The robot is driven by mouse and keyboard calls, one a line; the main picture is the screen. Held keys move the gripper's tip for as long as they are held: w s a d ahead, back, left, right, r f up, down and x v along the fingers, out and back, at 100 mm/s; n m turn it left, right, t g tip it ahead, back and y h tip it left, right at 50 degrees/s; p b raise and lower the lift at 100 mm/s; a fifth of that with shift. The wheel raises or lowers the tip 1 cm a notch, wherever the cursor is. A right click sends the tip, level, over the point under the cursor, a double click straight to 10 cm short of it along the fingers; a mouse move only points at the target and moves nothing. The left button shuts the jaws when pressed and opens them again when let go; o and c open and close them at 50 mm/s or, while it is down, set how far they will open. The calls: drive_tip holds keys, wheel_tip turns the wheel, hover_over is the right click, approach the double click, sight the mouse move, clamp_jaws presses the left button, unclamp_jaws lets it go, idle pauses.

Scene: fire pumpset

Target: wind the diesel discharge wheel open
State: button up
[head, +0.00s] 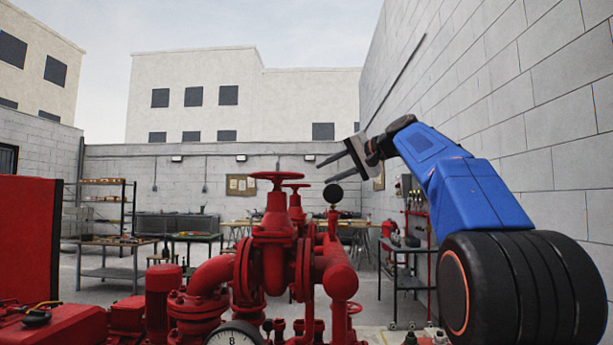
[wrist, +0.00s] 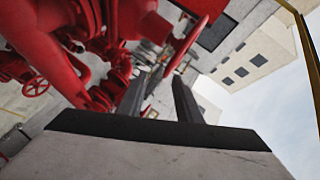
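A red handwheel (head: 275,177) tops the front red gate valve (head: 274,235), in the middle of the head view. A second red handwheel (head: 295,186) shows partly behind it on another valve. I cannot tell from any label which is the diesel discharge wheel. My gripper (head: 323,173) is open and empty, up and right of these wheels and apart from them in the picture. In the wrist view, my gripper (wrist: 157,80) has two dark fingers spread apart with nothing between them. A red wheel rim (wrist: 185,46) shows nearly edge-on beyond the fingertips.
Red pipework fills the lower middle, with a pressure gauge (head: 235,335) in front and a dark round gauge (head: 333,193) near the gripper. A small red handwheel (wrist: 36,86) is low on the pipes. A block wall (head: 500,90) stands at right. Tables (head: 110,272) stand behind.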

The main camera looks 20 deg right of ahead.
sight(301, 175)
drive_tip(key=s+a+r+t+h, duration=0.2)
drive_tip(key=s+a+r+h, duration=0.2)
drive_tip(key=s+h, duration=0.2)
drive_tip(key=x, duration=1.7)
drive_tip(key=shift+a+f, duration=0.1)
drive_tip(key=shift+a, duration=0.15)
clamp_jaws()
